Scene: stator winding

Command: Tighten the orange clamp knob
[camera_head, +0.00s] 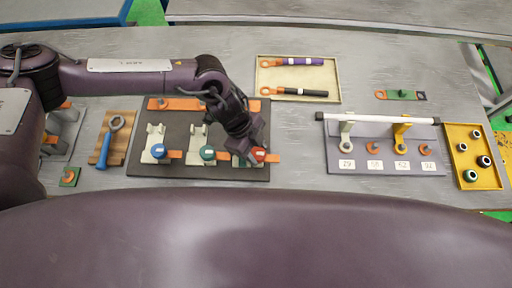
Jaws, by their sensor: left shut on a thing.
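A dark fixture board (150,120) lies left of the middle of the table and carries three clamps in a row. The clamp knobs are blue (158,151), teal (207,153) and red-orange (258,155). The red-orange one, at the right end, is the orange clamp knob. My left gripper (247,156) comes down from above onto this knob and is shut on it. The fingers and wrist hide part of the knob and most of its clamp. My right gripper is not in view.
A beige tray (262,92) holds a purple-handled and a black-handled tool. A grey rack (335,165) with a white bar and a yellow tray (490,180) stand at the right. Bare table lies between board and rack.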

